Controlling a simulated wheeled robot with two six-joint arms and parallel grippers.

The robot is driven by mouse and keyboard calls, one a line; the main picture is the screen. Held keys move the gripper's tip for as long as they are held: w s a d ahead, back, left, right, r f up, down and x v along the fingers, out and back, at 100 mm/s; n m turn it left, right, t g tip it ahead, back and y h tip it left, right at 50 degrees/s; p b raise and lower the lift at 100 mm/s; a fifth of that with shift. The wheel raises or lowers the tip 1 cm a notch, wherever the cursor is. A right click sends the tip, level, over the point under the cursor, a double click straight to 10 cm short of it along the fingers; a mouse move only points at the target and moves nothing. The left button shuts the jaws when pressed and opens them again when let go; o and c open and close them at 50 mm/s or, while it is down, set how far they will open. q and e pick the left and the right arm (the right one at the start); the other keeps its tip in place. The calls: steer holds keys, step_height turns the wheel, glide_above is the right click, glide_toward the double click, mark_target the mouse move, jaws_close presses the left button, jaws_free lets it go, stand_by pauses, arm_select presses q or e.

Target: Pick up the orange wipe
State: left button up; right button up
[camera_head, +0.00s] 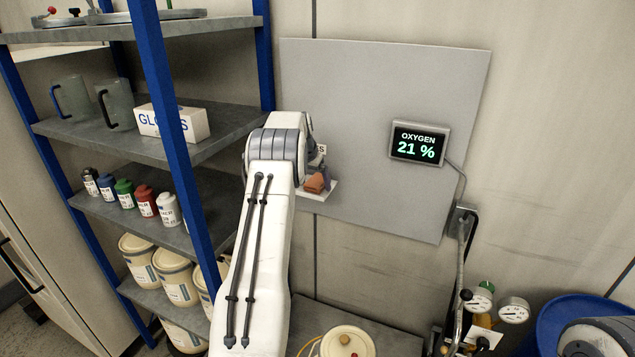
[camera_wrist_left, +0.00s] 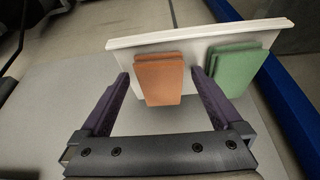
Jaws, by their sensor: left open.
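The orange wipe (camera_wrist_left: 160,82) is a folded flat piece against a white holder (camera_wrist_left: 125,42) in the left wrist view. In the head view, the orange wipe (camera_head: 315,183) shows at the small white holder (camera_head: 322,193) on the grey panel, partly hidden by my left arm. My left gripper (camera_wrist_left: 160,76) is open, with its purple fingers on either side of the orange wipe. A narrow gap shows at each side. The left gripper (camera_head: 322,177) is mostly hidden behind my arm in the head view. My right gripper is not in view.
A green wipe (camera_wrist_left: 234,70) sits beside the orange one, close to one finger. A blue-posted shelf (camera_head: 172,130) with bottles and cans stands left of my arm. An oxygen display (camera_head: 418,143) hangs right on the panel. Gauges (camera_head: 513,310) and a blue drum (camera_head: 560,318) stand lower right.

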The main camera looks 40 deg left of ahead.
mark_target(318, 181)
arm_select(q)
steer(key=c, duration=1.4)
steer(key=shift+o, duration=0.2)
steer(key=shift+r, duration=0.1)
steer(key=shift+r+b, duration=0.4)
steer(key=shift+r, duration=0.1)
steer(key=r, duration=0.1)
steer(key=r+b, duration=0.1)
steer(key=r, duration=0.1)
steer(key=shift+d+b, duration=0.25)
steer(key=shift+b, duration=0.05)
steer(key=s+d+r+b, duration=0.3)
steer(key=d+r+b, duration=0.2)
steer(key=d, duration=0.5)
steer(key=shift+s+d+r, duration=0.25)
steer(key=shift+d+r, duration=0.05)
steer(key=shift+r, duration=0.6)
